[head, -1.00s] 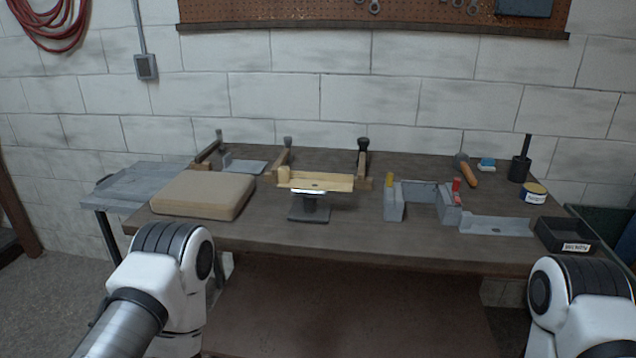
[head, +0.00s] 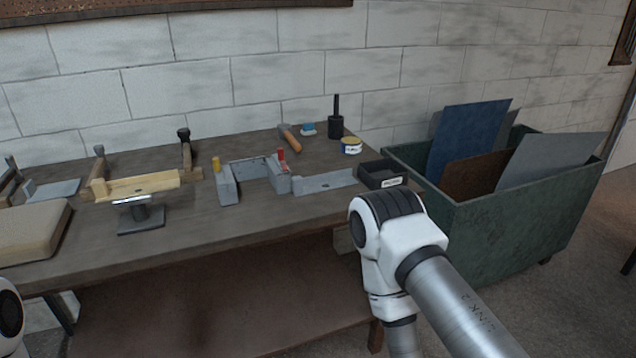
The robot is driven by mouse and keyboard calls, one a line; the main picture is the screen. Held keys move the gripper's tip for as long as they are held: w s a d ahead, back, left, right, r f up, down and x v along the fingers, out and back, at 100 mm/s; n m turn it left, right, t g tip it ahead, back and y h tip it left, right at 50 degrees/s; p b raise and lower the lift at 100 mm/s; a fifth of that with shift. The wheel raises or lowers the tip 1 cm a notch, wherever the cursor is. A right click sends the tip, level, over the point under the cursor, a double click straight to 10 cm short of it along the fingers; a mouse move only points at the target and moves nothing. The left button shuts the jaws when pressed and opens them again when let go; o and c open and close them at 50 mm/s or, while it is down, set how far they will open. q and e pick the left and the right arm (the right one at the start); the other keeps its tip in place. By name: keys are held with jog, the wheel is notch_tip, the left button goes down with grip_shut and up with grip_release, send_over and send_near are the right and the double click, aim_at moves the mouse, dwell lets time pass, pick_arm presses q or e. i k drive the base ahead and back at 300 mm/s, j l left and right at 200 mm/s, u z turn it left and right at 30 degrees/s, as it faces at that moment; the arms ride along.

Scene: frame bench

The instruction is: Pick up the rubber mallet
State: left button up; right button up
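A black tool (head: 336,125) stands upright at the back right of the bench, its thick round head down and its thin handle pointing up. It looks like the rubber mallet, though it is small in the head view. Nothing touches it. Neither gripper is in view. My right arm's white joint and metal link show in front of the bench's right end, and a bit of my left arm shows at the lower left edge.
An orange-handled tool (head: 290,139), a blue-and-white block (head: 308,129) and a round tin (head: 351,146) lie near the black tool. A black labelled tray (head: 382,174) and grey fixture parts (head: 325,182) are in front. A green bin (head: 520,222) with upright sheets stands right of the bench.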

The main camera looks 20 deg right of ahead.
aim_at(188, 154)
jog(key=z, duration=0.15)
jog(key=i+j+z, duration=0.1)
jog(key=j+z, duration=0.25)
jog(key=j, duration=0.15)
jog(key=i+j+z, duration=0.1)
jog(key=j+z, duration=0.25)
jog(key=j, duration=0.15)
jog(key=j+z, duration=0.35)
jog(key=j, duration=0.15)
